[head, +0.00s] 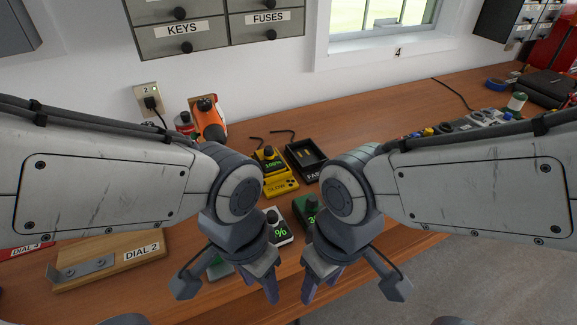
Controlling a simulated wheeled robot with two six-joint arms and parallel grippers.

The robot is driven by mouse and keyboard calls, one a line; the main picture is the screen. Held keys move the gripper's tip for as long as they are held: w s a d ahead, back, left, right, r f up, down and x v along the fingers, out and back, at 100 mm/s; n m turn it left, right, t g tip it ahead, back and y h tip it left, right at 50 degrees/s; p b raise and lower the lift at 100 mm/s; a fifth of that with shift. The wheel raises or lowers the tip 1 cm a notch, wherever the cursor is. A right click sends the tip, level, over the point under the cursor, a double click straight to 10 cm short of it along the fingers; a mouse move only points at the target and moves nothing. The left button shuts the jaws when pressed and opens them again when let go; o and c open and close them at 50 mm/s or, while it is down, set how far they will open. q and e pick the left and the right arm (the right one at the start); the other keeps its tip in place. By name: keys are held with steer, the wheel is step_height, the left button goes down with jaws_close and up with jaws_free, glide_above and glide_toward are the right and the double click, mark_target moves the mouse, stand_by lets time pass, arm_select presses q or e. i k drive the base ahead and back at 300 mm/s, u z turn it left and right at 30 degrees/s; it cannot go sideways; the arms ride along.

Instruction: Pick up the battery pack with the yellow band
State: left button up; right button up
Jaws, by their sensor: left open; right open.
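I cannot make out a yellow band on any battery pack. A dark pack with a green readout (269,161) sits in the yellow charger marked SLOW (281,188). A pack with a green percent readout (280,234) lies on the bench, partly behind my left gripper (229,288). A green-fronted pack (307,208) stands to its right, partly hidden by my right arm. A greenish item (220,269) shows between the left fingers, mostly hidden. Both grippers are open and point down over the front of the bench; my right gripper (350,287) looks empty.
The black charger marked FAST (306,160) has an empty-looking bay. An orange tool (208,120) stands at the back left. A wooden board marked DIAL 2 (110,262) lies front left. Several small items (480,117) crowd the right. The back-middle bench (385,110) is clear.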

mark_target(272, 163)
steer(key=z, duration=0.4)
steer(key=k, duration=0.5)
steer(key=z, duration=0.75)
steer(key=i, duration=0.65)
steer(key=u, duration=0.7)
steer(key=i, duration=0.5)
steer(key=u, duration=0.55)
